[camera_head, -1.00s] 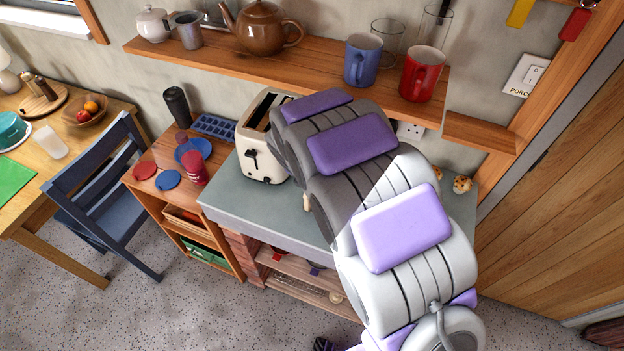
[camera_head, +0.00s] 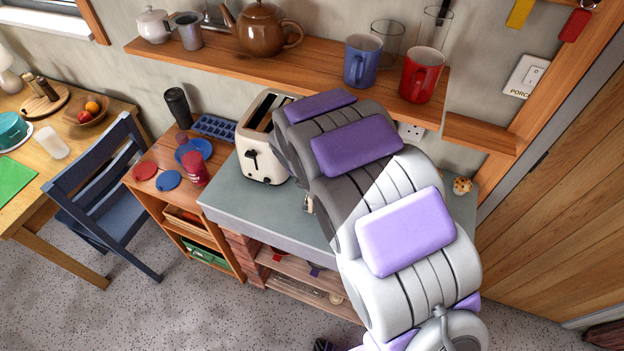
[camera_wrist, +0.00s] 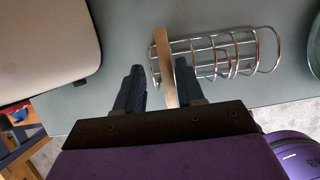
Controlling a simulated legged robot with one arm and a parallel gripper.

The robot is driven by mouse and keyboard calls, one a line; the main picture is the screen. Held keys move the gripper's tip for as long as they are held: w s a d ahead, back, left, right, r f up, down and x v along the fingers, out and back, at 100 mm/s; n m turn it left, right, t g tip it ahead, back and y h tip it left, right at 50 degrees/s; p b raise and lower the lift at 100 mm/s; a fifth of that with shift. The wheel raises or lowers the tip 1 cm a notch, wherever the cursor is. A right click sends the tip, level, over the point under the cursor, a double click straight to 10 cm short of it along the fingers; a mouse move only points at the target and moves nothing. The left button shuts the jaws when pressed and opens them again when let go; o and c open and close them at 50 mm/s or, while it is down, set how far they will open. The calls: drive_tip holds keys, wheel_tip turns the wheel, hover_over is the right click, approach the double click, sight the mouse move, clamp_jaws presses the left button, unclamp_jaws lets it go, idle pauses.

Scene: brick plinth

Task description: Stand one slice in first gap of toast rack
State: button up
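The wire toast rack (camera_wrist: 222,55) lies on the grey-green counter (camera_wrist: 120,35) in the wrist view. One bread slice (camera_wrist: 163,62) shows edge-on as a thin tan strip at the rack's left end. It appears to stand among the end wires; the exact gap is hard to tell. My gripper (camera_wrist: 160,72) has its two dark fingers on either side of the slice. A clear space shows between the left finger and the slice; the right finger is close beside it. The gripper looks open. In the head view my arm hides the gripper and most of the rack.
The cream toaster (camera_head: 262,150) stands left of the rack and also shows in the wrist view (camera_wrist: 48,45). A green dish edge (camera_wrist: 314,45) is at the wrist view's right. A wooden shelf (camera_head: 310,68) with mugs and a teapot overhangs behind my arm.

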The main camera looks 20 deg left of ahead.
drive_tip(key=p+v, duration=0.2)
drive_tip(key=v, duration=0.9)
drive_tip(key=shift+r, duration=0.35)
drive_tip(key=shift+s+d, duration=0.15)
drive_tip(key=s+d+r+m+g, duration=0.1)
drive_tip(key=s+d+r+m, duration=0.15)
drive_tip(key=d+m, duration=0.45)
drive_tip(key=s+d+r+m+g+h, duration=0.15)
drive_tip(key=s+d+m, duration=0.3)
drive_tip(key=d, duration=0.45)
drive_tip(key=s+d+r+m+g, duration=0.1)
drive_tip(key=s+d+r+m, duration=0.2)
drive_tip(key=d+m, duration=0.4)
drive_tip(key=s+d+m+g+y, duration=0.1)
drive_tip(key=s+d+m, duration=0.3)
drive_tip(key=s+m, duration=0.4)
drive_tip(key=s+d+r+m+g+y, duration=0.1)
drive_tip(key=s+d+m, duration=0.3)
drive_tip(key=s+m, duration=0.4)
drive_tip(key=s, duration=0.3)
drive_tip(key=shift+r, duration=0.25)
drive_tip(key=shift+d+f+g, duration=0.1)
drive_tip(key=shift+d+g, duration=0.15)
